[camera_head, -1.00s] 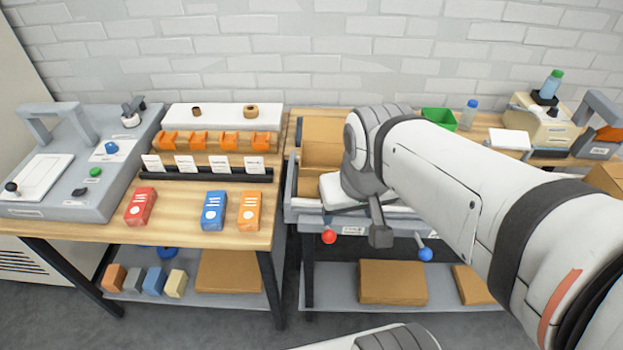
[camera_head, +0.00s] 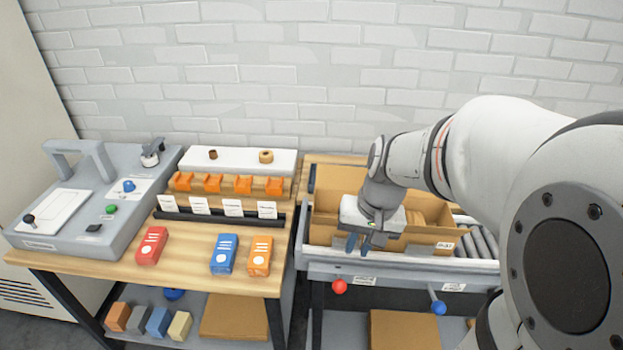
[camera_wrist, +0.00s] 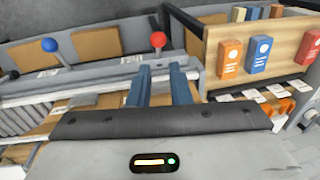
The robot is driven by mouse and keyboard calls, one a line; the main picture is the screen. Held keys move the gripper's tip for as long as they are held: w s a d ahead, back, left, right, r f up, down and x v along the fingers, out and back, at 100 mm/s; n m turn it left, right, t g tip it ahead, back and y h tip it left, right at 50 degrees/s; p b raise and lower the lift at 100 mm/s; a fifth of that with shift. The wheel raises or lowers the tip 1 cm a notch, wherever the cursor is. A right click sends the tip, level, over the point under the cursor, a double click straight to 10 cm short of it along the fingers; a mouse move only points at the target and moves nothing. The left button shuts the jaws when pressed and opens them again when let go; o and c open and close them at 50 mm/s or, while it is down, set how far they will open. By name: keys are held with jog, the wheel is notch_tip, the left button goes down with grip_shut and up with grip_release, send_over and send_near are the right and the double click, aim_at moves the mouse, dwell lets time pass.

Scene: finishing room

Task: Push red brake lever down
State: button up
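The red brake lever shows as a red ball knob (camera_head: 339,286) on the front of the conveyor table, left of the blue-knobbed lever (camera_head: 438,307). In the wrist view the red knob (camera_wrist: 158,40) is just beyond the fingertips and the blue knob (camera_wrist: 50,45) is off to the left. My gripper (camera_head: 358,244) is above the conveyor's front edge, higher than the red knob and slightly right of it, apart from it. Its two blue-grey fingers, also seen in the wrist view (camera_wrist: 160,72), are a narrow gap apart with nothing between them.
An open cardboard box (camera_head: 430,236) sits on the conveyor rollers (camera_head: 482,240) behind my gripper. The left bench (camera_head: 190,262) holds red, blue and orange boxes and a grey control panel (camera_head: 120,205). Space in front of the knobs looks clear.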

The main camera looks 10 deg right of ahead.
jog(key=w+d+f, duration=0.1)
jog(key=w+d+f+m+y, duration=0.1)
jog(key=w+f, duration=0.1)
jog(key=w+d+f+m+g, duration=0.1)
jog(key=w+f, duration=0.1)
jog(key=shift+d+f+y, duration=0.1)
jog(key=shift+f+y, duration=0.05)
jog(key=shift+y, duration=0.15)
grip_shut()
jog(key=shift+f, duration=0.1)
jog(key=x, duration=0.9)
jog(key=shift+f+p, duration=0.35)
